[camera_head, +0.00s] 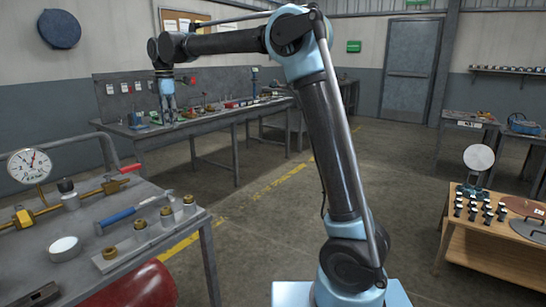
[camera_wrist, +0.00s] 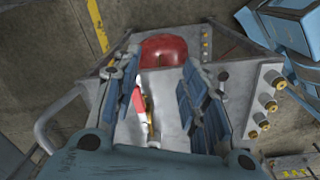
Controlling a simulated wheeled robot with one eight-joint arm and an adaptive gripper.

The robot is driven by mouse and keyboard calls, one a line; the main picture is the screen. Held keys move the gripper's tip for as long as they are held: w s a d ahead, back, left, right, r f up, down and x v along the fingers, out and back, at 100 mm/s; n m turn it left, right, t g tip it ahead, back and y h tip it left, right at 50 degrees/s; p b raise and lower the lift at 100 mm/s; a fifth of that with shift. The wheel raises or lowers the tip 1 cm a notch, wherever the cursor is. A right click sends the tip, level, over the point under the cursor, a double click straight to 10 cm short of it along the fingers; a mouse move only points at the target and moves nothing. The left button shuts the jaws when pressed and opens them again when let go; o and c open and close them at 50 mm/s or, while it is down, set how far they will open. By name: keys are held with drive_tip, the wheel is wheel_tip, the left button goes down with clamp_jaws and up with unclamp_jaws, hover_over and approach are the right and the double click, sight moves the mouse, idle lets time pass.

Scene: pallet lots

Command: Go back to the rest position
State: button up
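My gripper (camera_head: 168,108) hangs at the end of my raised arm, to the upper left in the head view. It points down and appears above the near workbench (camera_wrist: 160,120). In the wrist view its two blue fingers stand apart, with my gripper (camera_wrist: 161,68) empty between them. Below and between the fingers, a red handle (camera_wrist: 138,98) and part of a brass pipe (camera_wrist: 150,128) show on the bench. The fingers hide much of the bench top.
The near bench also carries a pressure gauge (camera_head: 30,166), a blue-handled hammer (camera_head: 122,216) and a block with brass fittings (camera_head: 141,230). A red tank (camera_head: 135,286) lies beneath. A wooden table (camera_head: 510,250) stands at right. Open floor (camera_head: 265,235) lies between.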

drive_tip(key=s+d+f+m, duration=0.2)
drive_tip(key=d+m, duration=0.4)
drive_tip(key=d, duration=1.3)
drive_tip(key=s+d+f+m, duration=0.2)
drive_tip(key=d+m, duration=0.3)
drive_tip(key=d, duration=1.3)
drive_tip(key=s+d+f+m+t, duration=0.2)
drive_tip(key=s+d+f+m, duration=1.1)
drive_tip(key=s+d+f, duration=0.8)
wheel_tip(320, 180, down, 2)
drive_tip(key=shift+s+f, duration=0.1)
drive_tip(key=shift+s, duration=0.45)
drive_tip(key=shift+d, duration=0.1)
drive_tip(key=shift+c, duration=0.8)
